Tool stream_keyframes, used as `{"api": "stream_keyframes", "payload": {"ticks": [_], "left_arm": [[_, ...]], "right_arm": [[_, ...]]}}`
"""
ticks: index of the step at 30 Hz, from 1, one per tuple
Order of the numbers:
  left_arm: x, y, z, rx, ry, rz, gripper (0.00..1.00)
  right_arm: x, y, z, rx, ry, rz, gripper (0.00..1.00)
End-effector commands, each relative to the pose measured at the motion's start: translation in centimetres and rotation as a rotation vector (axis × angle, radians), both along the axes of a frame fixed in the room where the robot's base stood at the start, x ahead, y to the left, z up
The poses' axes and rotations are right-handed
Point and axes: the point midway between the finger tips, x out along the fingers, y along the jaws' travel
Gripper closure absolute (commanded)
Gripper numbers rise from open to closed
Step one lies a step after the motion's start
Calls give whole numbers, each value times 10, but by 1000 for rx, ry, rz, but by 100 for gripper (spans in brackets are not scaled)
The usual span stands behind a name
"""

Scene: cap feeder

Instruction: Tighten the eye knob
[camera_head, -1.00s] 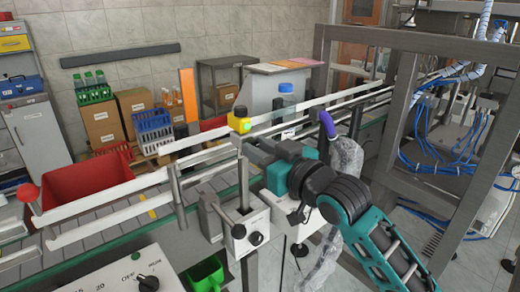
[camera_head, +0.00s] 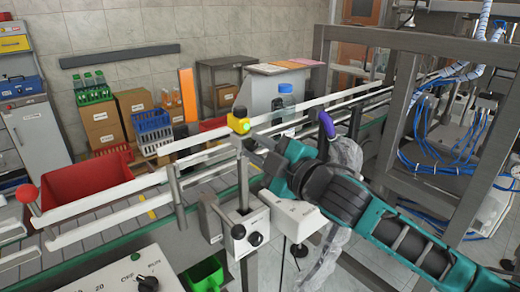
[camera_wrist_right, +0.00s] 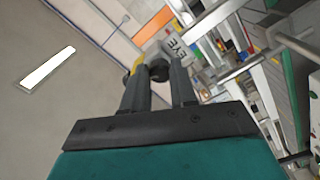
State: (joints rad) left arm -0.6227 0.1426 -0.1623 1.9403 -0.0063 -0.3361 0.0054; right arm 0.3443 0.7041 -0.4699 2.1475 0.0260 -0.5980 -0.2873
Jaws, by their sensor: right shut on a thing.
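The eye knob (camera_wrist_right: 158,70) is a small black round knob in the right wrist view, beside a grey plate lettered EYE. My right gripper (camera_wrist_right: 157,68) has one finger on each side of the knob and is shut on it. In the head view my right gripper (camera_head: 255,146) reaches in from the right to the post just below the yellow sensor (camera_head: 239,120), which shows a green light. The fingers and my wrist hide the knob there. My left gripper is in neither view.
White guide rails (camera_head: 100,205) run along the conveyor close to my right gripper. A white box with black knobs (camera_head: 246,230) stands below it. A clear bottle with a blue cap (camera_head: 285,98) is behind the rails. A red bin (camera_head: 92,184) is at the left.

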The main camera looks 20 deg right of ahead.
Motion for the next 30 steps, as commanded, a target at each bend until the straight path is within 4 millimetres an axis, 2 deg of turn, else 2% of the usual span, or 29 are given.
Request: {"api": "stream_keyframes", "payload": {"ticks": [15,30], "left_arm": [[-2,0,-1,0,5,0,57],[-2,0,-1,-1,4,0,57]], "right_arm": [[0,0,2,-391,-144,0,100],[0,0,2,-517,-190,0,100]]}}
